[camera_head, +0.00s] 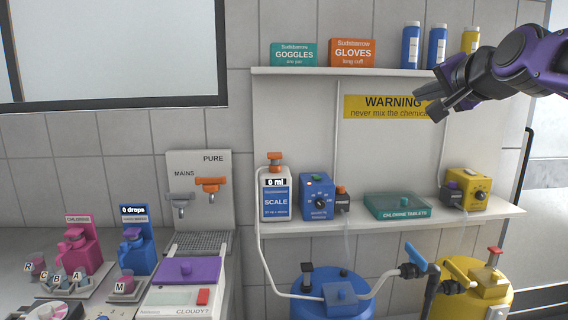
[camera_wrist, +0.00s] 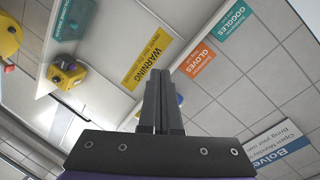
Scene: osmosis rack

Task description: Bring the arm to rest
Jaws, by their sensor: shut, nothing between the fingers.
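My gripper (camera_head: 434,99) is at the upper right of the head view, in front of the rack wall and just right of the yellow warning sign (camera_head: 381,106), covering the sign's right end. My purple and dark arm reaches in from the right edge. In the wrist view my gripper (camera_wrist: 159,75) has its fingers together with nothing between them. The warning sign (camera_wrist: 146,64) appears tilted beside the fingers in that view.
The upper shelf (camera_head: 300,71) holds a goggles box (camera_head: 293,54), a gloves box (camera_head: 352,52) and bottles (camera_head: 411,45). The lower shelf (camera_head: 400,222) holds a scale bottle (camera_head: 275,202), a blue dial box (camera_head: 317,195), a tablets box (camera_head: 397,206) and a yellow device (camera_head: 468,190). Tanks stand below.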

